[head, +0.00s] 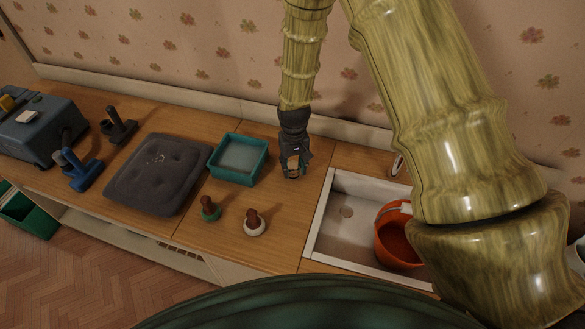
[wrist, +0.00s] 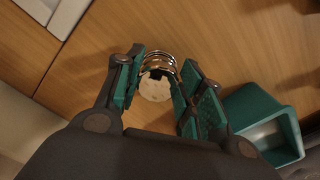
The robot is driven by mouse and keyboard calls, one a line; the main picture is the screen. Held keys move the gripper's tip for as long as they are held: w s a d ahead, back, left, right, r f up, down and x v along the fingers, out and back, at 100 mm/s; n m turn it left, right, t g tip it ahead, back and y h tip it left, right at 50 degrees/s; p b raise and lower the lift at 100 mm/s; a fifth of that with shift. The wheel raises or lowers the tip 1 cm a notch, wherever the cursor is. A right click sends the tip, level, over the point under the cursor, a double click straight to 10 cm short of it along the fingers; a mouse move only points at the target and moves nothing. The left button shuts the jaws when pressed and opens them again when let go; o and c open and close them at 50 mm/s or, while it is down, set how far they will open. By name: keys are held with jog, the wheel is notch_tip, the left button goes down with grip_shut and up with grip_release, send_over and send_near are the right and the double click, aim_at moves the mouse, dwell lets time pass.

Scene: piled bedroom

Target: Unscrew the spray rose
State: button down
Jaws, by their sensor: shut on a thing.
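My gripper (head: 292,174) is over the wooden counter, between the teal bin and the white sink. In the wrist view, my gripper (wrist: 158,88) has its green-padded fingers on either side of a round, pale-faced thing (wrist: 155,88) with shiny chrome rings (wrist: 159,60) at its far side. The fingers are shut on it. It looks like a spray rose, but I cannot tell for certain. In the head view it is mostly hidden by the fingers. I cannot tell whether it touches the counter.
The teal bin (head: 214,169) stands close on the left. The white sink (head: 319,225) on the right holds an orange bucket (head: 391,247). Two brown-knobbed things (head: 209,211) (head: 254,226) stand in front. A dark cushion (head: 158,177) and a blue-grey case (head: 38,128) lie further left.

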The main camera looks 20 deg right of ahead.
aim_at(294, 166)
jog(key=shift+w+d+r+p, duration=0.1)
jog(key=shift+w+r+p, duration=0.15)
jog(key=shift+r, duration=0.25)
jog(key=shift+w+r+p, duration=0.2)
jog(key=shift+w+r, duration=0.05)
jog(key=shift+r, duration=0.2)
jog(key=shift+r, duration=0.1)
jog(key=shift+s+r+p, duration=0.25)
jog(key=shift+r+p, duration=0.15)
jog(key=shift+r, duration=0.05)
